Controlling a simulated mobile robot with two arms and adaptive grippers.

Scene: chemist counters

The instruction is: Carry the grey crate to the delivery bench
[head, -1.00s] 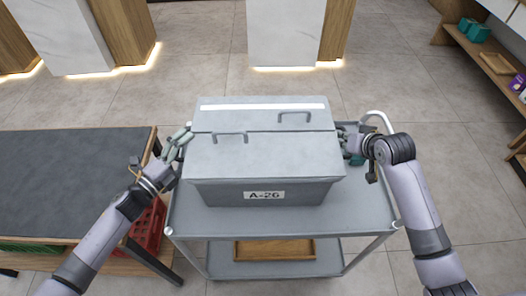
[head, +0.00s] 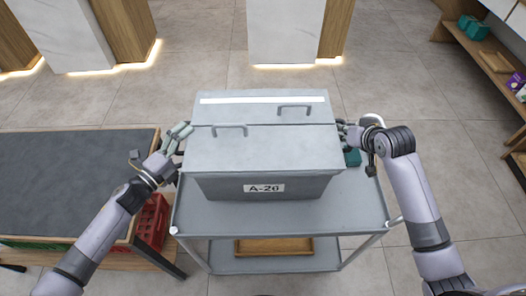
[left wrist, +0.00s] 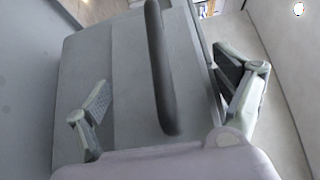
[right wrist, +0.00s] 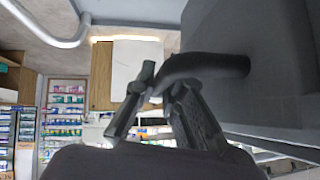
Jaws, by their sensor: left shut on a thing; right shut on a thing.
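The grey crate (head: 262,165) has a closed lid with two handles and the label A-26. It is level over the top of a grey trolley (head: 330,212); I cannot tell whether its base is clear of the deck. My left gripper (head: 180,138) is shut on the crate's left side. In the left wrist view its fingers (left wrist: 165,100) are spread either side of a dark handle (left wrist: 160,75). My right gripper (head: 347,135) is shut on the right side, at a dark side handle (right wrist: 205,66) in the right wrist view. I cannot identify the delivery bench.
A dark-topped table (head: 70,175) stands close on the left, with a red crate (head: 152,222) beneath. The trolley's lower shelf holds a brown tray (head: 273,246). Pillars (head: 287,30) stand ahead; shelves (head: 490,55) are at right. Tiled floor (head: 200,75) between is clear.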

